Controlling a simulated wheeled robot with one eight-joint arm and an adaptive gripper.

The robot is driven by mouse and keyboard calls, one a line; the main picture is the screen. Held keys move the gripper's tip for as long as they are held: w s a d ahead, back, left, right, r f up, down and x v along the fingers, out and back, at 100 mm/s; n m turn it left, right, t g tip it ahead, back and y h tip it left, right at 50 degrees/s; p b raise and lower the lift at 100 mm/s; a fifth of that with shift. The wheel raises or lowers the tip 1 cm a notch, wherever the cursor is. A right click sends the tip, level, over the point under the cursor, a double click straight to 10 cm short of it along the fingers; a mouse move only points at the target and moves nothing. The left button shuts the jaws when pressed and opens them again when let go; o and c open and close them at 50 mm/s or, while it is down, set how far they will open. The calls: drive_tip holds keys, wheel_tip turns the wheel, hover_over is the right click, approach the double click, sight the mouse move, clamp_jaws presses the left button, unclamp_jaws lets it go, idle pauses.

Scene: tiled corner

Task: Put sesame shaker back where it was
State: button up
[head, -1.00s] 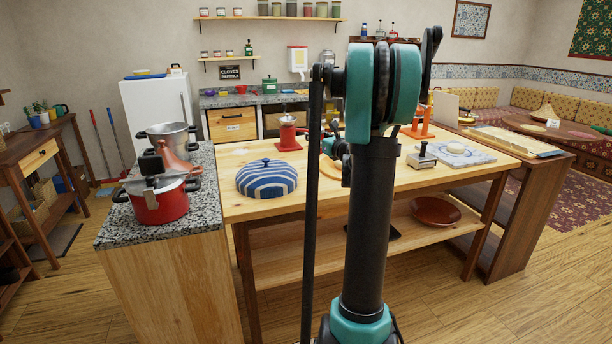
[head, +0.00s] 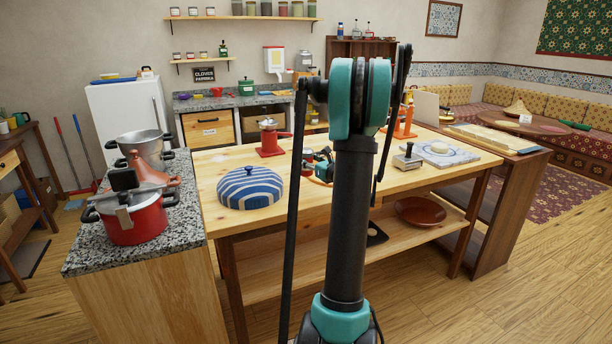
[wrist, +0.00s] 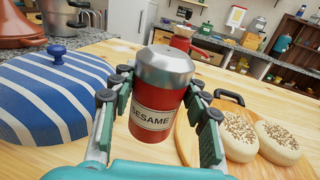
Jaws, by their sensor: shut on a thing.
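The sesame shaker (wrist: 158,95) is a red cylinder with a silver cap and a white SESAME label. It stands upright between the fingers of my gripper (wrist: 162,112) in the wrist view. The fingers are shut on its sides. I cannot tell whether its base touches the wooden table (head: 226,168). In the head view my gripper (head: 320,168) is over the table, partly hidden behind my arm, and the shaker is hard to make out there.
A blue-and-white striped dome (wrist: 50,90) is close on the left. A round board (wrist: 190,150) with two seeded buns (wrist: 238,135) is close on the right. A red grinder (head: 270,140) stands behind. A red pot (head: 135,220) sits on the granite counter at left.

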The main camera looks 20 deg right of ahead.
sight(306, 174)
drive_tip(key=shift+f, duration=3.2)
drive_tip(key=shift+f, duration=0.15)
drive_tip(key=o, duration=1.3)
